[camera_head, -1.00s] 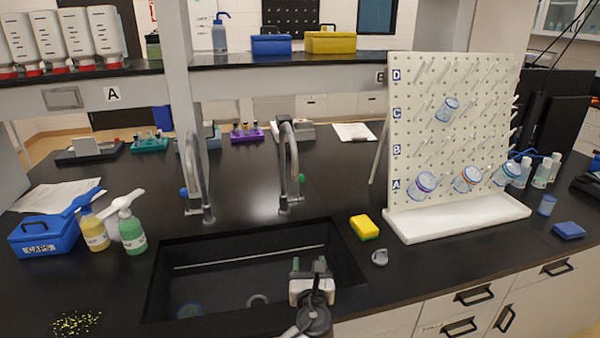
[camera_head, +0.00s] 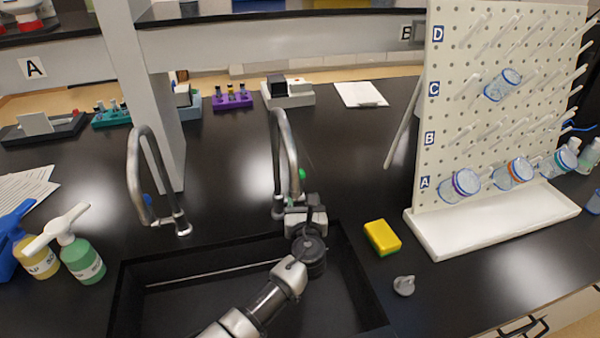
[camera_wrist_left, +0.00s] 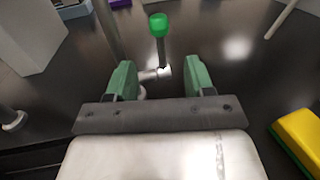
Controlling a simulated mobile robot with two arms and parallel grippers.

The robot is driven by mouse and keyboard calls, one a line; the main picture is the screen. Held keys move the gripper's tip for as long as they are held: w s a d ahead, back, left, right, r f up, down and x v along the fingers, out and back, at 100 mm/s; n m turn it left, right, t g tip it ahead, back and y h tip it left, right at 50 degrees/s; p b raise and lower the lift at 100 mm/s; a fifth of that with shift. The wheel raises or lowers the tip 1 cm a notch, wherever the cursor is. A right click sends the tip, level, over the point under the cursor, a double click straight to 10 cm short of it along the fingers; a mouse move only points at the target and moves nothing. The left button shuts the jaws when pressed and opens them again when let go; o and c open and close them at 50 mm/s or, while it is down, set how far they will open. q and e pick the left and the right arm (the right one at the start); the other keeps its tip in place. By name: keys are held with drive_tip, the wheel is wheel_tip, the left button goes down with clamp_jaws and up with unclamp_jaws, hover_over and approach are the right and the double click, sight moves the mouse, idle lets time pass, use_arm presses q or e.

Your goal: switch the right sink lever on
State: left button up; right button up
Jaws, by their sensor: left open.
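The right tap (camera_head: 282,150) is a curved metal spout behind the sink. Its lever ends in a green knob (camera_head: 302,174) on its right side. In the left wrist view the green knob (camera_wrist_left: 158,25) stands on a thin metal stem, beyond and roughly between my fingertips. My left gripper (camera_head: 305,205) is at the base of the right tap, above the sink's back edge. The left wrist view shows its green fingers (camera_wrist_left: 160,78) apart with nothing clamped between them. The lever's lower end lies near the fingertips; contact cannot be told. My right gripper is out of view.
The left tap (camera_head: 140,180) with a blue knob stands to the left. The black sink (camera_head: 130,290) lies below my arm. A yellow sponge (camera_head: 382,237), a grey stopper-like piece (camera_head: 404,285) and a white pegboard rack (camera_head: 450,235) are to the right.

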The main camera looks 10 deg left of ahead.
sight(301, 180)
use_arm(q)
drive_tip(key=w, duration=0.2)
drive_tip(key=w+a+b, duration=0.1)
drive_tip(key=w, duration=0.5)
drive_tip(key=shift+a, duration=0.3)
drive_tip(key=shift+w+a, duration=0.15)
drive_tip(key=shift+w, duration=0.4)
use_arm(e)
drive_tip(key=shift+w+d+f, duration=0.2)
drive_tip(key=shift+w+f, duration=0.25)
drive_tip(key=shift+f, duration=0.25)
use_arm(q)
drive_tip(key=c, duration=1)
drive_tip(key=shift+b, duration=0.3)
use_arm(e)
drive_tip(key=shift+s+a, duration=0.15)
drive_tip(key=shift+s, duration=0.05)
